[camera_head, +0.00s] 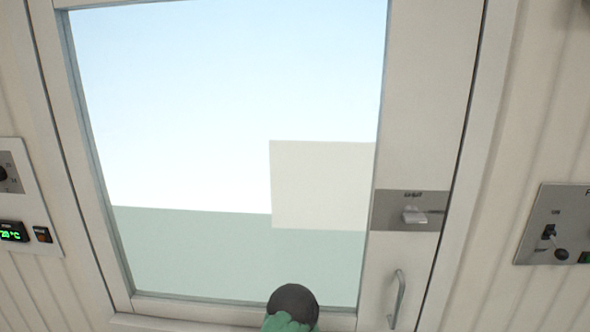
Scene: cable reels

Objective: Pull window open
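The window (235,110) fills the middle of the view, with a large pane in a pale frame. Sky and a grey-green ground show through the glass. On the frame's right side is a latch plate (390,221) with a small pale lever (414,216). Below it is an upright metal pull handle (397,299), near the bottom edge. The window looks shut, with its frame set inside the surround. Neither of my grippers is in view, and nothing touches the handle or the lever.
A wall panel with a green display (14,231) is at the left edge. A grey switch panel (556,225) is on the right wall. A dark round shape (293,303) with green below it shows at the bottom; I cannot tell what it is.

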